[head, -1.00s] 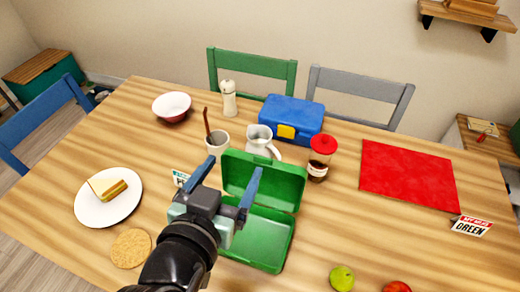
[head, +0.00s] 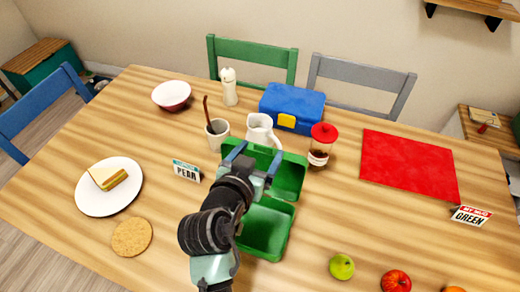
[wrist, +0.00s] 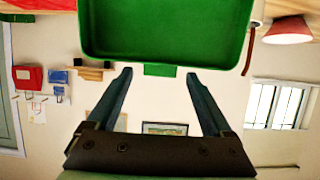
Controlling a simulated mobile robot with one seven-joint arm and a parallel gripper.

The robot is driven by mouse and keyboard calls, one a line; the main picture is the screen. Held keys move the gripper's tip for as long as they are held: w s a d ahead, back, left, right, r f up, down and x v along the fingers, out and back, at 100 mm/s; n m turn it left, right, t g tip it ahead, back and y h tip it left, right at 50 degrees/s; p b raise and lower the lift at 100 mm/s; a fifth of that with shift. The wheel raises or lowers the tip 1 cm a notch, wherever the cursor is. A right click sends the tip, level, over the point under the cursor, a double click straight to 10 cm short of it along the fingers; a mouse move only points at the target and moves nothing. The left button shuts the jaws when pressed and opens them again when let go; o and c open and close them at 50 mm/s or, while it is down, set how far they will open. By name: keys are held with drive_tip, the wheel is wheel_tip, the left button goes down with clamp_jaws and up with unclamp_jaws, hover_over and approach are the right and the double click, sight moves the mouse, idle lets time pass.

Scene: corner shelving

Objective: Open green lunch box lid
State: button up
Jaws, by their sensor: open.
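The green lunch box (head: 262,230) sits on the table with its lid (head: 291,180) standing up and open at the back. The inside of the box looks empty. My gripper (head: 256,155) is in front of the lid in the head view, its fingers apart near the lid's upper edge; my arm covers the box's left part. In the wrist view, which looks upside down, the lid (wrist: 165,28) fills the top. Its small tab (wrist: 160,70) appears between the tips of my open fingers (wrist: 158,76). Nothing is held. I cannot tell whether a finger touches the lid.
A blue lunch box (head: 300,100) is farther back. A PEAR sign (head: 186,171) is left; a green apple (head: 342,267) is right. Table between the box and red mat (head: 408,165) is clear.

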drive_tip(key=shift+w+d+f, duration=0.1)
drive_tip(key=shift+w, duration=0.15)
clamp_jaws()
idle(0.3)
